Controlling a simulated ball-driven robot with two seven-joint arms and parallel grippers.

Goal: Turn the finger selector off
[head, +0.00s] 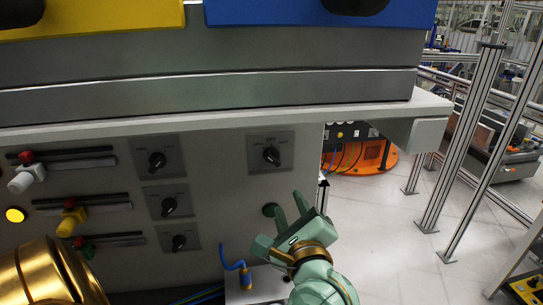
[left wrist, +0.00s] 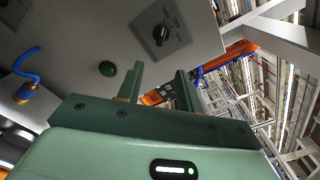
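Several black rotary selectors sit on the grey panel. One selector (head: 271,156) is alone on a plate at the panel's right. Three more, an upper (head: 157,161), a middle (head: 169,206) and a lower (head: 179,243), form a column to its left. Their labels are too small to read, so I cannot tell which is the finger selector. My green left gripper (head: 290,209) is open and empty, below the lone selector and apart from it. In the left wrist view the lone selector (left wrist: 161,34) lies beyond and above the fingertips (left wrist: 159,68). My right gripper is not in view.
A dark green button (left wrist: 108,68) sits beside the left gripper's fingers. A blue cable (head: 236,261) rises below the panel. A grey ledge (head: 225,115) overhangs the selectors. Colored handles (head: 70,221) and a lit yellow lamp (head: 15,215) are at left.

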